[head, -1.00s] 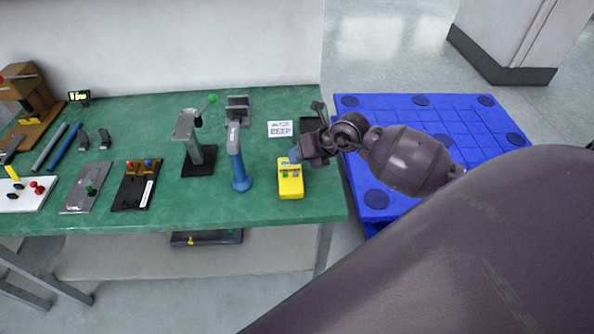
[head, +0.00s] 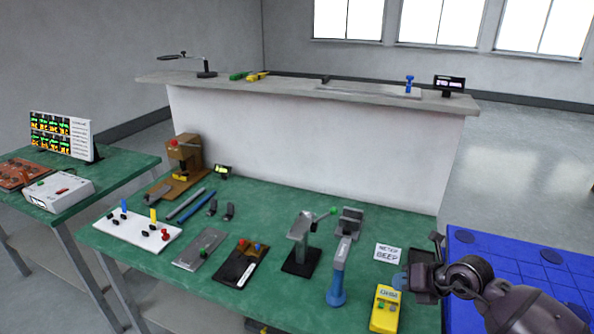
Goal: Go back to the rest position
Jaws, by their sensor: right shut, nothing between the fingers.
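My right gripper (head: 421,275) is at the lower right, shut and empty. It is above the right end of the green table (head: 150,262), just up and to the right of the yellow meter (head: 386,309). The blue tip near the meter's top is partly behind the gripper, and I cannot tell whether they touch. My right forearm runs out of the picture at the bottom right. My left gripper is not in view.
A "METER BEEP" card (head: 388,253), a blue-handled tool (head: 338,280) and a lever fixture (head: 302,250) stand left of the gripper. A blue pallet (head: 520,262) lies to the right. A white wall with a counter (head: 300,90) rises behind the table.

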